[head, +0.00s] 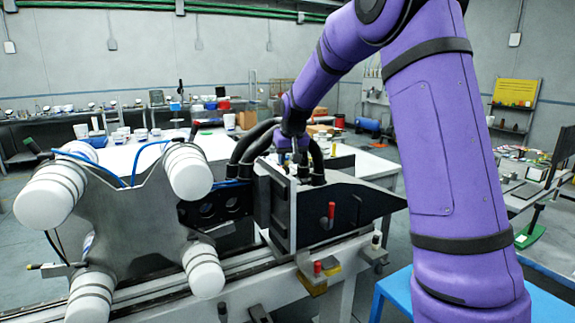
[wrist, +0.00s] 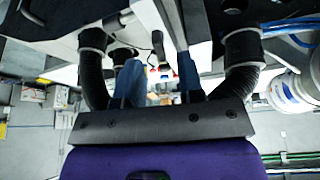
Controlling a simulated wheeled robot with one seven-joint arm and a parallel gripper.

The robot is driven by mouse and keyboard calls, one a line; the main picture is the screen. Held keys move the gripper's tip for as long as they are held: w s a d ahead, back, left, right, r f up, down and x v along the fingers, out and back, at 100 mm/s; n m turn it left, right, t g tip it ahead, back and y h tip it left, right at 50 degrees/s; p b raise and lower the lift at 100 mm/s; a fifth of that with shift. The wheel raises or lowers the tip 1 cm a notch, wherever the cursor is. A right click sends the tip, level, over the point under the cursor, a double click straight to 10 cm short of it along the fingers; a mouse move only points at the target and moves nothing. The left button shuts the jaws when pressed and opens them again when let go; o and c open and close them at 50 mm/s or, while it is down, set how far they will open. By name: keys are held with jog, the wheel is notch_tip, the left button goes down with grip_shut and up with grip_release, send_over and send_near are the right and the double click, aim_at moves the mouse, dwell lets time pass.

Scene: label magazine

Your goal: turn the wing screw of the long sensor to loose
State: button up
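My gripper (wrist: 158,78) shows in the wrist view with two blue fingers standing apart, and nothing is clearly seen held between them. In the head view my gripper (head: 293,150) points down among black hoses behind the dark magazine plate, and its tips are mostly hidden. In the wrist view a small dark stem-like part (wrist: 158,42) with red-tipped parts (wrist: 164,70) near it shows beyond the finger gap. I cannot tell which part is the long sensor or its wing screw.
Thick black hoses (wrist: 94,70) (wrist: 240,65) flank my gripper closely on both sides. A metal frame with white rollers (head: 190,172) stands at left. A red knob on a yellow block (head: 318,270) sits low on the rail. A blue table (head: 395,295) is at lower right.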

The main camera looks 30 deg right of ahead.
jog(key=v, duration=0.8)
jog(key=s+a+r, duration=0.3)
jog(key=s, duration=0.6)
jog(key=s+a+r, duration=0.3)
jog(key=s, duration=0.7)
jog(key=s+a+f+n, duration=0.1)
jog(key=s+f, duration=0.2)
jog(key=s, duration=0.7)
jog(key=s+a+f+n, duration=0.1)
jog(key=s+a+f, duration=0.1)
jog(key=s, duration=0.8)
jog(key=shift+s+a+f+t+y, duration=0.25)
jog(key=shift+a+f+t+y, duration=0.1)
jog(key=shift+f+t+y, duration=0.05)
jog(key=shift+o, duration=0.5)
